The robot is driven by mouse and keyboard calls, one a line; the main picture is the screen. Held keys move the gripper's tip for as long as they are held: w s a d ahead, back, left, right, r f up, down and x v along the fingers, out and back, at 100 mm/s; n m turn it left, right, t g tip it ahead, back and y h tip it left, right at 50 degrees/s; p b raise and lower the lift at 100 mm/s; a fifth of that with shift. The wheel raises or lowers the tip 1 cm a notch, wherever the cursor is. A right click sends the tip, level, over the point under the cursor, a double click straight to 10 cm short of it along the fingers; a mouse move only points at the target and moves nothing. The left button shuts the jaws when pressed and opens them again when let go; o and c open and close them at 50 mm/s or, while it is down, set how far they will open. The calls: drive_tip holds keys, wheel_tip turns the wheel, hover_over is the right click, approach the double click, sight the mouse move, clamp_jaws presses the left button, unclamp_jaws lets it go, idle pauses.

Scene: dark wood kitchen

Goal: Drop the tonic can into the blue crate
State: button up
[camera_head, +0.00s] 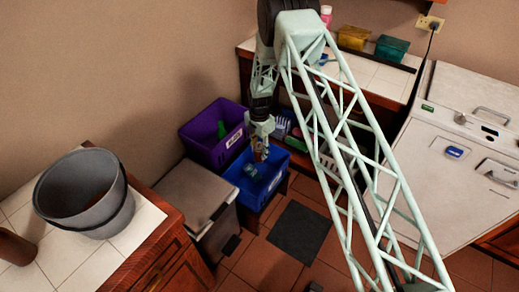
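The blue crate (262,197) stands low in the corner, right of the purple crate. My gripper (260,155) points down over the blue crate's opening, at the end of my pale green lattice arm. Small orange-brown patches show at the fingertips. They are too small to tell whether they are a can or part of the gripper. A small light-blue thing (250,170) shows just below the fingers, inside the crate's outline; I cannot tell what it is. I cannot make out the tonic can for certain. Part of the crate's inside is hidden by my gripper.
A purple crate (206,152) with a green thing in it stands behind left. A grey bin (190,200) stands at the blue crate's left. A grey bucket (85,190) is on the left tiled counter. A white appliance (450,150) is at right. A dark mat (299,232) lies on the floor.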

drive_tip(key=shift+f, duration=0.9)
drive_tip(key=o, duration=0.7)
drive_tip(key=shift+r, duration=0.15)
drive_tip(key=shift+r, duration=5.9)
